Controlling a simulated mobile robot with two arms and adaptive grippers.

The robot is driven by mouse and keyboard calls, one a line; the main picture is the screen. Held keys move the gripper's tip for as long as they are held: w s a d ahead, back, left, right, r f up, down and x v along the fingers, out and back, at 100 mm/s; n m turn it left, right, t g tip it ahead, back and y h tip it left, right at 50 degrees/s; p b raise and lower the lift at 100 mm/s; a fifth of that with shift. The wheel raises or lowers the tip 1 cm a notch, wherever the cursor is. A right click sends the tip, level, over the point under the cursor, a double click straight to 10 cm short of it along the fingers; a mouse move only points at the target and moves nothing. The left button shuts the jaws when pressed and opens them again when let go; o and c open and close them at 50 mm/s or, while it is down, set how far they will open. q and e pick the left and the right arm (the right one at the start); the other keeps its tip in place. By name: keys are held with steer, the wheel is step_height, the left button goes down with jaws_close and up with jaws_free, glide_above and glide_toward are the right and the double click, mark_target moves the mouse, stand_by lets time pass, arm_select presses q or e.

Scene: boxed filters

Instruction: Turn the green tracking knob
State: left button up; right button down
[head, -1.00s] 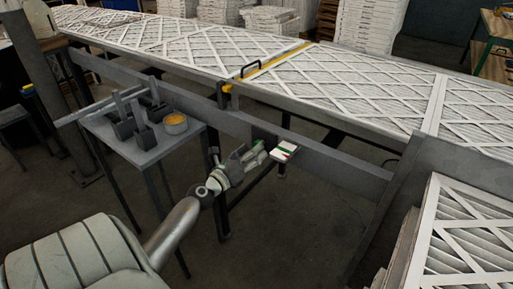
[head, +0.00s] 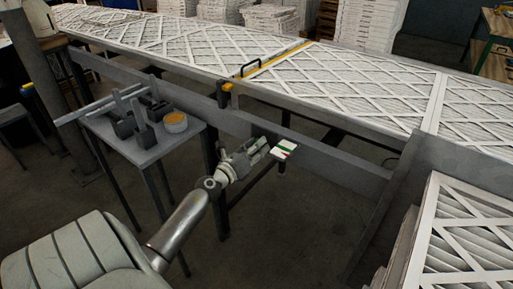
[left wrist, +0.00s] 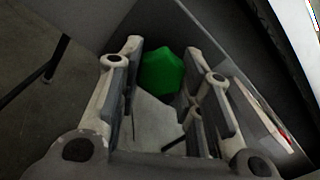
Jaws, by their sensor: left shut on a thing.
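The green tracking knob (left wrist: 162,73) shows as a many-sided green block between the fingertips in the left wrist view. In the head view a little of its green (head: 265,150) shows at the tip of my left gripper (head: 257,150), beside the conveyor's grey side rail. My left gripper (left wrist: 160,80) is shut on the knob, with one finger on each side of it. The fingers hide part of the knob in the head view. My right gripper is not in view.
A small white panel with green and red marks (head: 284,149) is just right of the gripper. A grey side table (head: 150,152) with dark holders and a round orange-topped tin (head: 175,123) stands to the left. Large white filters (head: 350,88) cover the conveyor above.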

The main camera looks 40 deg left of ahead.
arm_select(q)
steer(key=shift+n, duration=0.3)
steer(key=n+p, duration=0.4)
steer(key=n, duration=0.6)
steer(key=shift+n+p, duration=0.3)
steer(key=shift+p, duration=0.1)
stand_by(0.5)
steer(key=o, duration=1)
steer(key=shift+o, duration=0.2)
steer(key=shift+s, duration=0.15)
